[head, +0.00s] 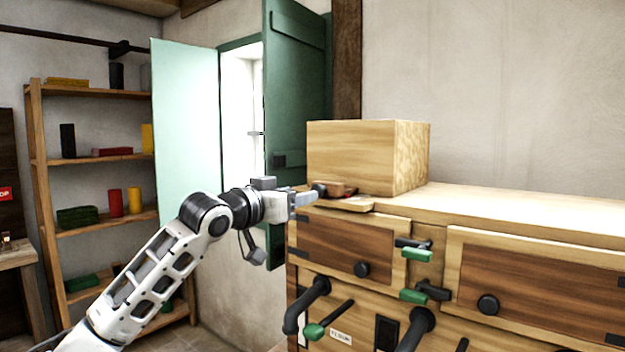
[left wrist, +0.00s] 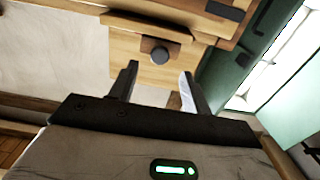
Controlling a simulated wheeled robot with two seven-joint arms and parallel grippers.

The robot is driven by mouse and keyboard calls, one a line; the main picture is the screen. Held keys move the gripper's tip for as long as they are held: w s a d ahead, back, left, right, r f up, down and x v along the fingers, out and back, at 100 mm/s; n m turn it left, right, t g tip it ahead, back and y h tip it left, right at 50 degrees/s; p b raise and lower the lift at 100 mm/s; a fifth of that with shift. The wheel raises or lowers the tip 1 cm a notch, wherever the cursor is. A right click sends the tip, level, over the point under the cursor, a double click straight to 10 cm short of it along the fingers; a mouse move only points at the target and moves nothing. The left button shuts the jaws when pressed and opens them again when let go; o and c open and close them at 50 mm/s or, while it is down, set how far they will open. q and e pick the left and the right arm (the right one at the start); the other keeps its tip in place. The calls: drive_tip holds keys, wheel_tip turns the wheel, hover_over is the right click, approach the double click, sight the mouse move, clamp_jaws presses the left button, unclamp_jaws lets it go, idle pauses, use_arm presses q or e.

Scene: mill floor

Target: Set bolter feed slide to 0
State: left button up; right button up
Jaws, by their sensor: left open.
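The bolter is the wooden cabinet (head: 440,270) on the right, with a wooden box (head: 365,155) on its top. At the foot of the box, by its left edge, are a small dark knob (head: 319,189) and a brownish wooden piece, which look like the feed slide (head: 336,188). In the left wrist view, a round black knob (left wrist: 160,54) stands on a light wooden piece ahead of the fingers. My left gripper (head: 306,198) is open, close to the knob, with empty space between its fingers (left wrist: 160,88). I cannot read a scale or setting. My right gripper is not in view.
Black handles (head: 308,302) and green-gripped levers (head: 414,296) stick out from the cabinet front. A green shutter (head: 298,85) hangs open behind my left gripper. A shelf (head: 95,160) with coloured items stands at the far left. The cabinet top (head: 520,212) right of the box is clear.

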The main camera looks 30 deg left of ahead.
sight(324, 189)
use_arm(q)
drive_tip(key=w+p, duration=0.1)
drive_tip(key=w, duration=0.5)
drive_tip(key=shift+d+p, duration=0.25)
drive_tip(key=shift+p, duration=0.05)
